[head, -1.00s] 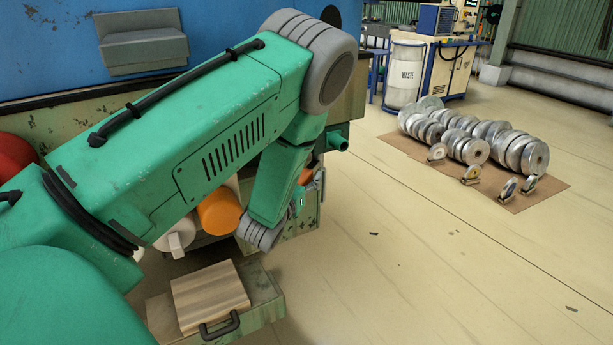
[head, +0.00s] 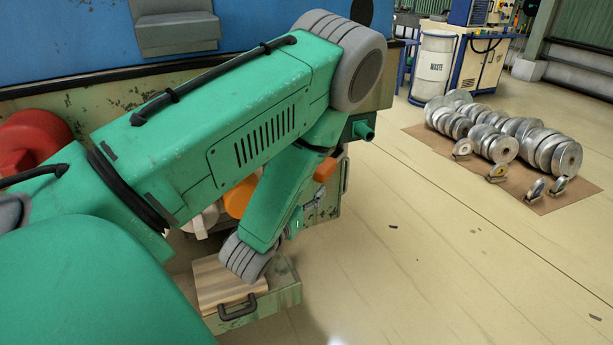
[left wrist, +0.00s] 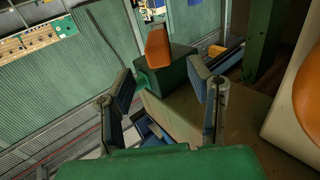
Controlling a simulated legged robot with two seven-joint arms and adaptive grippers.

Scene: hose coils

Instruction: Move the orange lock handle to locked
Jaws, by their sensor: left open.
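The orange lock handle (head: 325,168) shows as a small orange block just right of my left forearm in the head view. In the left wrist view the orange handle (left wrist: 158,48) stands up from a dark green box, ahead of the fingers. My left gripper (left wrist: 161,74) is open and empty, with one blue-padded finger on each side of the picture. The handle appears between and beyond the fingertips, apart from them. In the head view my left arm hides most of the gripper. My right gripper is in neither view.
A drawer (head: 262,311) with a wooden block (head: 212,285) sticks out below my left arm. A larger orange round part (head: 238,199) and a red one (head: 35,140) sit by the machine. Metal discs lie on a brown sheet (head: 545,205) at right.

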